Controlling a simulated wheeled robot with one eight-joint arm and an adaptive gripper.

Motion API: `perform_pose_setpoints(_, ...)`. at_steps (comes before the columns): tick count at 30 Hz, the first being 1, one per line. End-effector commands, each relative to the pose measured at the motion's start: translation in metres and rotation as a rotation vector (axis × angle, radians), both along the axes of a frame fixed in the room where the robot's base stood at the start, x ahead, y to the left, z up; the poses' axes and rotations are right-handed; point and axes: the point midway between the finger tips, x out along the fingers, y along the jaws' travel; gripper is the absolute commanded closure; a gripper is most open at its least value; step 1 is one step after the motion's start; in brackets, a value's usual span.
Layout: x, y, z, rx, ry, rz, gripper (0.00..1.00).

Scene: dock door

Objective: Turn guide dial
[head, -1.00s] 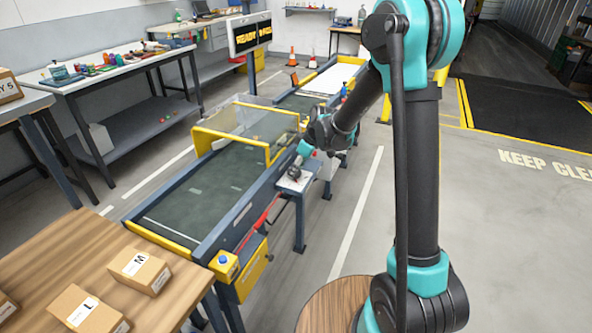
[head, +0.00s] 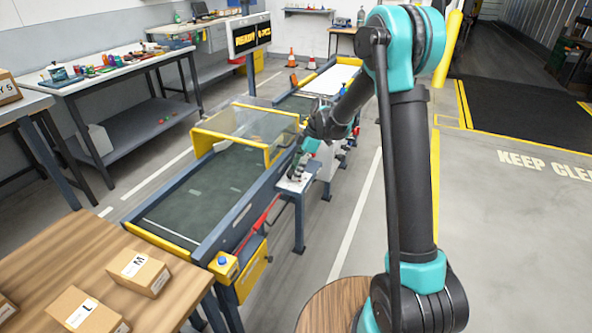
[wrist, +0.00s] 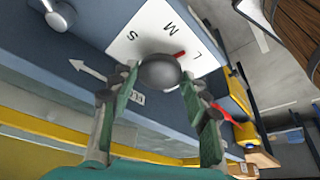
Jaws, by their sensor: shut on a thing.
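The guide dial (wrist: 160,71) is a round grey knob with a red pointer, on a white plate (wrist: 122,49) marked S, M and L. The pointer lies between M and L, nearer L. My gripper (wrist: 160,79) is shut on the dial, with one finger on each side of it. In the head view my gripper (head: 296,172) is low over the small stand beside the conveyor. The dial itself is hidden there by my gripper.
The conveyor (head: 198,195) with its yellow guard (head: 238,143) runs just left of the stand. Cartons marked M (head: 139,272) and L (head: 85,311) sit on the wooden table at front left. A grey knob (wrist: 59,14) is near the plate. Floor to the right is open.

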Motion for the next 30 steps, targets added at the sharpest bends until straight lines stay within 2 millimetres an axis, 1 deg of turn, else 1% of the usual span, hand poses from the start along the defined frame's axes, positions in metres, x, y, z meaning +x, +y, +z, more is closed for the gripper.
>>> perform_pose_setpoints(13,0.0003,-0.0002,-0.0001,-0.001,0.000,0.010,0.83)
perform_pose_setpoints(14,0.0003,-0.0002,-0.0001,-0.001,-0.001,0.009,0.51)
perform_pose_setpoints(18,0.0003,-0.0002,-0.0001,-0.001,-0.001,0.009,0.34)
perform_pose_setpoints(26,0.0001,-0.0002,0.0000,-0.001,-0.001,0.009,0.33)
perform_pose_setpoints(30,0.0010,-0.0023,0.0057,-0.001,-0.001,0.009,0.33)
